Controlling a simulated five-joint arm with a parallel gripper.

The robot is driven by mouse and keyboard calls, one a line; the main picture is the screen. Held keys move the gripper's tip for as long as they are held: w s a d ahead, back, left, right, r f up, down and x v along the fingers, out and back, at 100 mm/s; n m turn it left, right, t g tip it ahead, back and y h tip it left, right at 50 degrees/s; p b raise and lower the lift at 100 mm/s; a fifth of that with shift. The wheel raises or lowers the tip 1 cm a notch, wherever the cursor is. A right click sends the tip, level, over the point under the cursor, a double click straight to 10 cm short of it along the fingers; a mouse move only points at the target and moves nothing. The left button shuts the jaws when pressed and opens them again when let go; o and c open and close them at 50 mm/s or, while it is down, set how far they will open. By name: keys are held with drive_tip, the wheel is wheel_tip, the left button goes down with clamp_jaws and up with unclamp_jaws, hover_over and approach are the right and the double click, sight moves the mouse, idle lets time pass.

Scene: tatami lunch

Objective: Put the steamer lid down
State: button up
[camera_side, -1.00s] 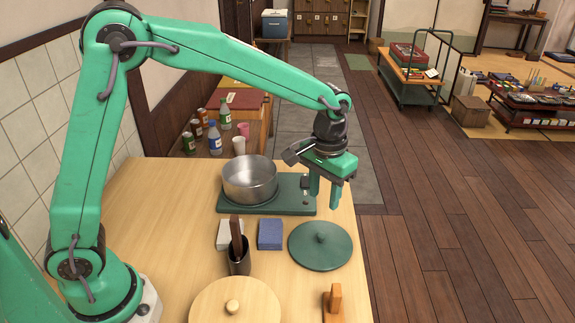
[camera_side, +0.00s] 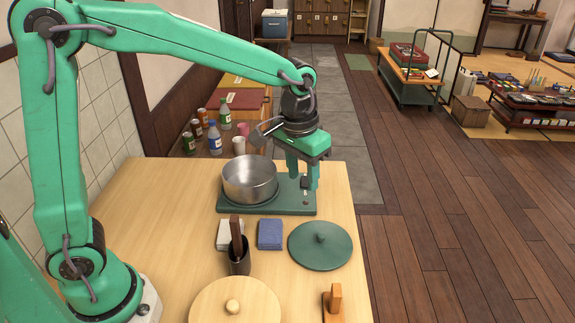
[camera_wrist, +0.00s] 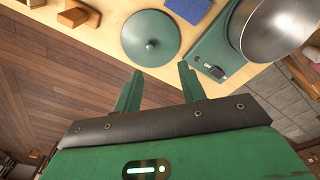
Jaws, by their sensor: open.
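Two round lids lie flat on the table; I cannot tell which is the steamer lid. The dark green lid (camera_side: 320,246) with a small knob lies right of the blue cloth, and it also shows in the wrist view (camera_wrist: 150,38). The pale wooden lid (camera_side: 235,304) with a round knob lies at the front, cut off by the picture edge. My gripper (camera_side: 303,182) is open and empty. It hangs above the right end of the green stove (camera_side: 228,207), behind the green lid and apart from it. Its two fingers also show in the wrist view (camera_wrist: 160,72).
A steel pot (camera_side: 250,180) stands on the stove, left of my gripper. A white cloth (camera_side: 223,235), a blue cloth (camera_side: 270,234) and a dark cup (camera_side: 239,264) with a wooden utensil stand mid-table. A wooden block (camera_side: 333,303) is at front right. Bottles and cans stand behind the table.

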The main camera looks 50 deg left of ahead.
drive_tip(key=s+a+r+t, duration=0.2)
drive_tip(key=s+a, duration=0.3)
drive_tip(key=s, duration=0.4)
drive_tip(key=s+a+r+t, duration=0.2)
drive_tip(key=s+a, duration=0.3)
drive_tip(key=s, duration=0.4)
drive_tip(key=shift+s+a+r+t, duration=0.2)
drive_tip(key=shift+r+t, duration=0.1)
drive_tip(key=shift+r, duration=0.5)
